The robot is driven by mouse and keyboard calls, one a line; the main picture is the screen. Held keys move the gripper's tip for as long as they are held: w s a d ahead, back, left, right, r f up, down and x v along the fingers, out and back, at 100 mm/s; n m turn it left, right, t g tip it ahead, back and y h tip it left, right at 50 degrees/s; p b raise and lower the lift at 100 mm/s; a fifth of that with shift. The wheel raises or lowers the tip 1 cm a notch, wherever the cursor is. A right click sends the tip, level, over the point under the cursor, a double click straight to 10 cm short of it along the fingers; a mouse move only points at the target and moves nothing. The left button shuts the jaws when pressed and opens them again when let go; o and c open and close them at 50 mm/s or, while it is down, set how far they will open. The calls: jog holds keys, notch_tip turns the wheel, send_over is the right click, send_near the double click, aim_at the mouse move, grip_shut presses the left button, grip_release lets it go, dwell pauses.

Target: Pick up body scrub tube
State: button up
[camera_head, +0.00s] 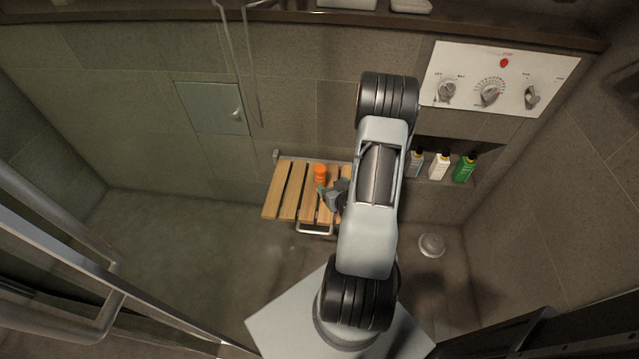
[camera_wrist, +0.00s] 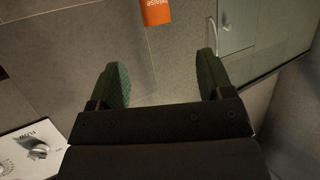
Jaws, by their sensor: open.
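An orange tube (camera_head: 320,173), which looks like the body scrub tube, stands on the slatted wooden seat (camera_head: 287,190) in the head view. In the wrist view the lower end of an orange object with pale lettering (camera_wrist: 156,12) shows at the top edge; the rest is cut off. My gripper (camera_head: 326,193) is just beside the orange tube over the seat, partly hidden by my arm. In the wrist view my gripper (camera_wrist: 160,75) has its two green-padded fingers wide apart with nothing between them. The orange object is beyond the fingertips.
Several bottles, including a white one (camera_head: 439,165) and a green one (camera_head: 464,168), stand in a wall niche at right. A control panel (camera_head: 497,79) is above them. A metal rail (camera_head: 314,231) runs along the seat's front. The seat's left slats are clear.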

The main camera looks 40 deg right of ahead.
aim_at(322, 173)
jog(key=b+x, duration=0.2)
jog(key=b, duration=0.1)
jog(key=b+x, duration=0.2)
jog(key=b, duration=0.2)
jog(key=shift+w+d+f+b, duration=0.2)
jog(key=shift+f+b, duration=0.1)
jog(key=shift+f, duration=0.2)
jog(key=shift+w+d+f, duration=0.1)
jog(key=shift+w, duration=0.65)
jog(key=shift+b+x, duration=0.55)
jog(key=shift+x, duration=2.55)
jog(key=shift+d, duration=0.2)
jog(key=shift+c, duration=0.5)
jog(key=c, duration=1)
jog(key=shift+o, duration=0.2)
